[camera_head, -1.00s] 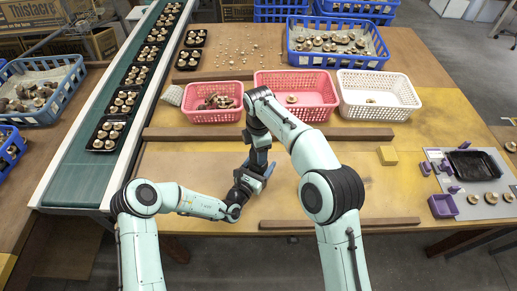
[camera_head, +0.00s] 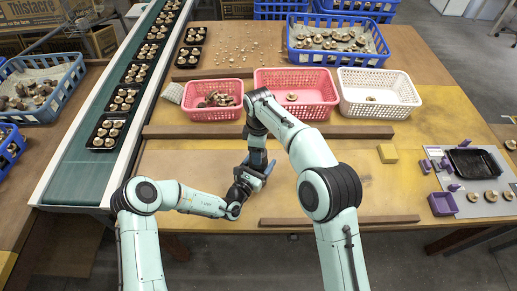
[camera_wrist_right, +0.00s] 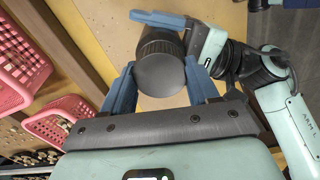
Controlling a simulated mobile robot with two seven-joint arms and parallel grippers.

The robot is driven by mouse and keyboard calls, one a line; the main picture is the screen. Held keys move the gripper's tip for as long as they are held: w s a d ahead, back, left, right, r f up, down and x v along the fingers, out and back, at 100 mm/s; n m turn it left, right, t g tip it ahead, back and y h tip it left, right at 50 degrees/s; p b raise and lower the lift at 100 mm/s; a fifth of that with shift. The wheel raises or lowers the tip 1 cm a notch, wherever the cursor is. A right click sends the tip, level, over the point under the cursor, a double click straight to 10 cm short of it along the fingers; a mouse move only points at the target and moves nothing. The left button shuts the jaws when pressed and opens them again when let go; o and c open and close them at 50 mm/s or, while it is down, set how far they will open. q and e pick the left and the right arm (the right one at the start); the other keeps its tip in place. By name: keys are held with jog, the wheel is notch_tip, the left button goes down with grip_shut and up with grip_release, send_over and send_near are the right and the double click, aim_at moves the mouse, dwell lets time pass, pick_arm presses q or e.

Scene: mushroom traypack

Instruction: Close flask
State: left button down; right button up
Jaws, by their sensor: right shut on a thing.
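A dark, ribbed round flask (camera_wrist_right: 158,40) with a flat grey lid face (camera_wrist_right: 161,75) fills the upper middle of the right wrist view. My right gripper (camera_wrist_right: 161,88) has its blue fingers on either side of the lid, closed on it. My left gripper (camera_wrist_right: 165,22) comes in from the right there, with one blue finger along the flask's far side. Its other finger is hidden behind the lid, so its grip is unclear. In the head view my left gripper (camera_head: 245,182) and right gripper (camera_head: 259,166) meet over the table; the flask is hard to make out.
A red basket (camera_head: 212,114), a pink basket (camera_head: 322,107) and a white basket (camera_head: 393,112) stand behind a wooden strip (camera_head: 300,132). A conveyor (camera_head: 85,165) with trays runs at left. A yellow block (camera_head: 388,153) and grey mat (camera_head: 470,207) lie at right. A strip (camera_head: 340,222) lines the front edge.

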jog(key=m, duration=0.4)
jog(key=shift+m, duration=0.4)
jog(key=m, duration=0.4)
jog(key=shift+m, duration=0.3)
jog(key=m, duration=0.6)
jog(key=shift+a+m, duration=0.1)
jog(key=shift+m, duration=0.3)
jog(key=m, duration=1.4)
jog(key=o, duration=1)
